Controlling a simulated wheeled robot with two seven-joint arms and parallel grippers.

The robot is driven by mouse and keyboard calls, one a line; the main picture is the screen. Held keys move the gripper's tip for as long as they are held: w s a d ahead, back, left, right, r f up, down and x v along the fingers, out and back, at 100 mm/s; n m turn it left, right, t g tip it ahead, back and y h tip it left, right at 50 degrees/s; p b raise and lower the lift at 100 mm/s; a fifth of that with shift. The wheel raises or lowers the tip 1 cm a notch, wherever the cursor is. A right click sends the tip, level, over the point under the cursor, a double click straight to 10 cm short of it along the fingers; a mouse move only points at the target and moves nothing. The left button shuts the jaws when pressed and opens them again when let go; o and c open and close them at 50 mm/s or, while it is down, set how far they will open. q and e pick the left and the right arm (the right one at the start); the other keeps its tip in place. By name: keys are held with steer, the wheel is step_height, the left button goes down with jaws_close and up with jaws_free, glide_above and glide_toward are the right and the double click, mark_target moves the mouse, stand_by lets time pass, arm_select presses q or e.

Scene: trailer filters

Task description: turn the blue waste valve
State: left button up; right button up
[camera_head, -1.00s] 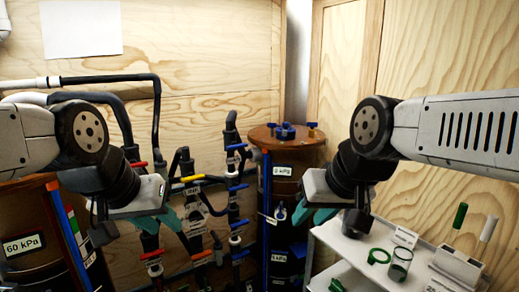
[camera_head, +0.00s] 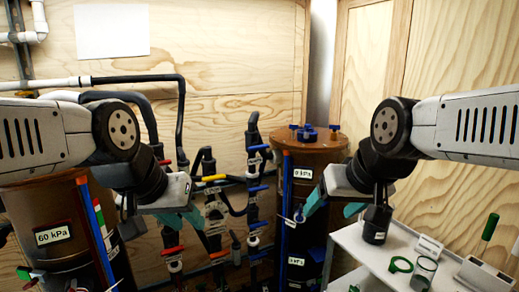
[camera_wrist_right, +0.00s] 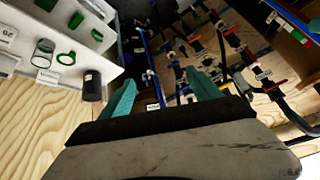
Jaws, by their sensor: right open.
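Several blue handles are in view, and I cannot read which is marked waste. In the head view, blue handles (camera_head: 258,188) sit along a dark vertical pipe in the middle. A small blue-handled valve (camera_head: 300,215) is on the front of the right brown tank (camera_head: 304,157). My right gripper (camera_head: 334,206) is in front of that tank's right side, its left finger close to the small valve in the picture; contact cannot be told. In the right wrist view its teal fingers (camera_wrist_right: 161,92) are wide apart and empty. My left gripper (camera_head: 184,220) is in front of the left pipes, its fingertips partly hidden.
A white cart (camera_head: 350,243) at the right bears green rings (camera_head: 400,264), a clear cup (camera_head: 424,270) and a black canister (camera_wrist_right: 92,87). A 60 kPa tank (camera_head: 50,213) stands at the left. Red- and yellow-handled pipes (camera_head: 213,178) fill the middle. Plywood walls close the back.

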steer(key=o, duration=0.5)
steer(key=shift+n+t, duration=0.3)
steer(key=shift+t, duration=0.5)
steer(key=w, duration=0.6)
steer(key=w+r, duration=0.1)
steer(key=w, duration=0.3)
steer(key=shift+w+r, duration=0.1)
steer(key=n+t+y, duration=0.4)
steer(key=t+y, duration=0.2)
steer(key=t, duration=0.1)
glide_toward(260, 147)
steer(key=x, duration=1.1)
steer(key=c, duration=1.3)
